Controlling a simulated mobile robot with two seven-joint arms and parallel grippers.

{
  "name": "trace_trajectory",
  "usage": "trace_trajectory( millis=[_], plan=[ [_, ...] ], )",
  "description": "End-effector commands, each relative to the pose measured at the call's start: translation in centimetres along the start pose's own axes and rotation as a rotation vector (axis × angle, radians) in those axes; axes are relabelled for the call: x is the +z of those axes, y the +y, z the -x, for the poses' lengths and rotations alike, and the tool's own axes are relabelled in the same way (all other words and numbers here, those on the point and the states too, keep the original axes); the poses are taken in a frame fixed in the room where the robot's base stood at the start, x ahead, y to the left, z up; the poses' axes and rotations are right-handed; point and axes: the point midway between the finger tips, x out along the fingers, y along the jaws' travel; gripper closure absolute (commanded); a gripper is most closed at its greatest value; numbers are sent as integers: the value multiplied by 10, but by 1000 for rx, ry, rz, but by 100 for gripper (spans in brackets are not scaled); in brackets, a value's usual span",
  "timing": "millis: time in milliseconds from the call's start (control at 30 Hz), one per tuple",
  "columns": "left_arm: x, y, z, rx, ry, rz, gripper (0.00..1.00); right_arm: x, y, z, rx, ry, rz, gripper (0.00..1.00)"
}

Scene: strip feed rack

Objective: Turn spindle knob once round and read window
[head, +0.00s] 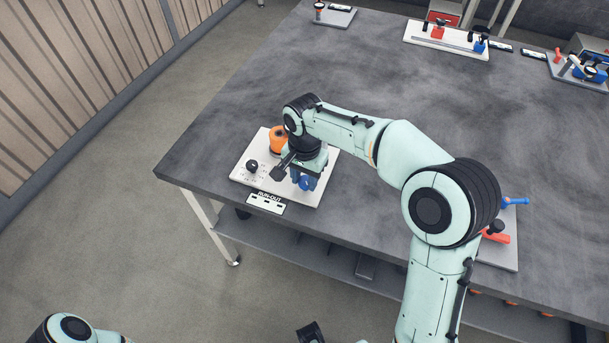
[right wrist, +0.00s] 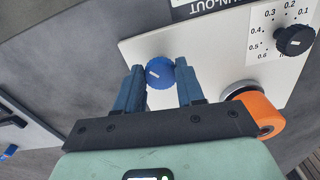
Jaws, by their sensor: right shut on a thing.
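A blue spindle knob (head: 306,184) with a white mark stands near the front edge of a white board (head: 240,179). In the right wrist view the knob (right wrist: 160,72) sits between the two blue fingers of my right gripper (right wrist: 162,84), which is shut on it. In the head view my right gripper (head: 303,176) comes down over the board and partly hides it. The white mark on the knob points roughly sideways in the wrist view. I cannot make out a reading window.
On the same board are a black pointer knob (right wrist: 294,40) with a scale of numbers and an orange cylinder (head: 278,139). A RUN-OUT label (head: 266,203) lies in front. Another board (head: 502,250) with red and blue handles is to the right. Bare table lies between.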

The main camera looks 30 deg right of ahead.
Motion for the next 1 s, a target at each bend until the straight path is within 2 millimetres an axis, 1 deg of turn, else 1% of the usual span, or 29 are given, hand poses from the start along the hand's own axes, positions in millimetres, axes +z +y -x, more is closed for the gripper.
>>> trace_trajectory(
  millis=[300,1000],
  plan=[
    [-1,6,14,2,5,-2,100,0,2,2,2,-1,273,92],
    [-6,16,39,6,16,-6,100,-2,4,2,0,-1,937,92]
  ],
)
